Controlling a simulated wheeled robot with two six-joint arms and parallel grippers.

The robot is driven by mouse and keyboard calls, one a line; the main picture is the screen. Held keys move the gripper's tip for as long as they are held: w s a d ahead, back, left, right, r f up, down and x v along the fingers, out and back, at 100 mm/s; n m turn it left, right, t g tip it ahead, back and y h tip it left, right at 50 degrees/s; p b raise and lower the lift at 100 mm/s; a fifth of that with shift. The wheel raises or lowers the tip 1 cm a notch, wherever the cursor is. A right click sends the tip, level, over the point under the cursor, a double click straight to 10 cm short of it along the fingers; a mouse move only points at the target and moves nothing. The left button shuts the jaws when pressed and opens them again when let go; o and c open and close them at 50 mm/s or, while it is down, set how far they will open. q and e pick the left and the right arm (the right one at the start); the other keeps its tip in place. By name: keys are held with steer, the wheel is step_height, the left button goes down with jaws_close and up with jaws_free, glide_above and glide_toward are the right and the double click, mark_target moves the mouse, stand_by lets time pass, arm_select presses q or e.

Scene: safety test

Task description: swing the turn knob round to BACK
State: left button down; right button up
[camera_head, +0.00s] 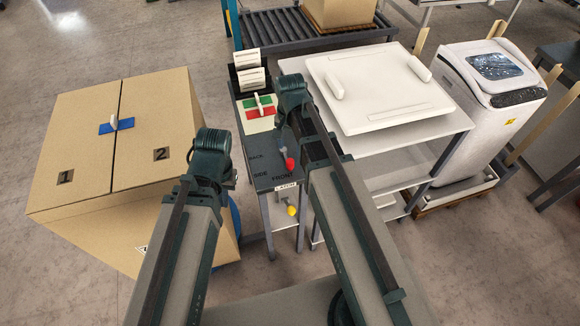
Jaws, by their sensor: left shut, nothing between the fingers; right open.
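The turn knob shows as a red tip (290,164) on the narrow dark table, close to the FRONT label. Its tip lies on the FRONT side, with the SIDE label to its left and the BACK label further back on the left. Its pivot is hidden by my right arm. My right gripper (281,132) is open above the table, just behind the red tip, partly covered by its own wrist; I cannot tell whether it touches the knob. My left gripper (233,180) is shut and empty, left of the table beside the carton, mostly hidden behind its wrist.
A large carton (75,185) with a blue latch stands at left. A panel with green and red pads (260,120) and white switches (247,58) sit behind. A yellow knob (291,211) is below the LATCH label. A white board (385,115) lies right; a white machine (465,130) stands beyond.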

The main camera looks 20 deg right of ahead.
mark_target(290, 161)
step_height(290, 161, down, 8)
steer(key=b, duration=0.7)
steer(key=shift+f, duration=0.2)
jaws_close()
stand_by(0.9)
